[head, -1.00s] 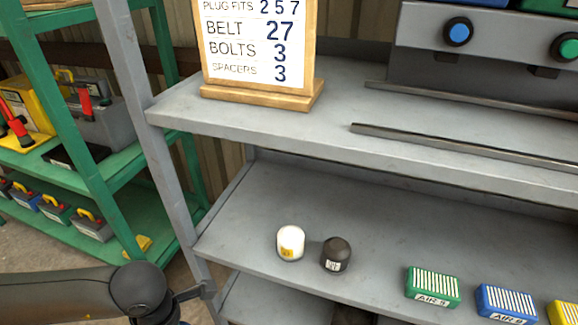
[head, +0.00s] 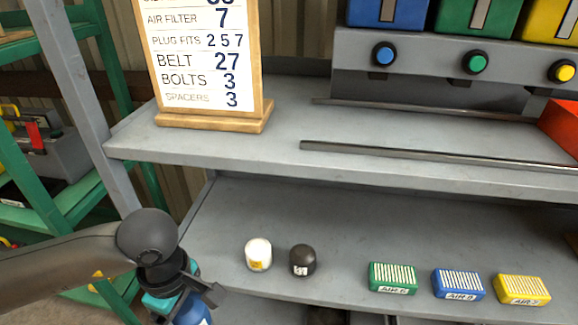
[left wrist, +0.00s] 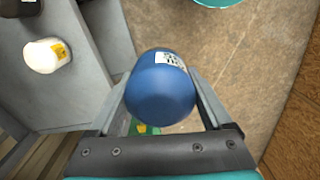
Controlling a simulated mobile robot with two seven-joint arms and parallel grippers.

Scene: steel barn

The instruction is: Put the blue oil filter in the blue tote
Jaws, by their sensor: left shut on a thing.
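The blue oil filter (left wrist: 162,88) is between the two fingers of my left gripper (left wrist: 163,98) in the left wrist view, with a white label on its side. In the head view the left gripper (head: 190,296) is low, left of the grey shelf unit, and the blue filter (head: 194,312) shows beneath it, partly cut off by the frame's bottom edge. The gripper is shut on the filter, held clear of the shelf. I cannot make out a blue tote for certain. My right gripper is not in view.
A white filter (head: 258,254) and a black filter (head: 302,260) stand on the lower grey shelf (head: 350,225), near the arm. Green (head: 392,278), blue (head: 459,284) and yellow (head: 522,290) air filters lie to their right. Coloured bins, including a blue one (head: 385,12), stand above.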

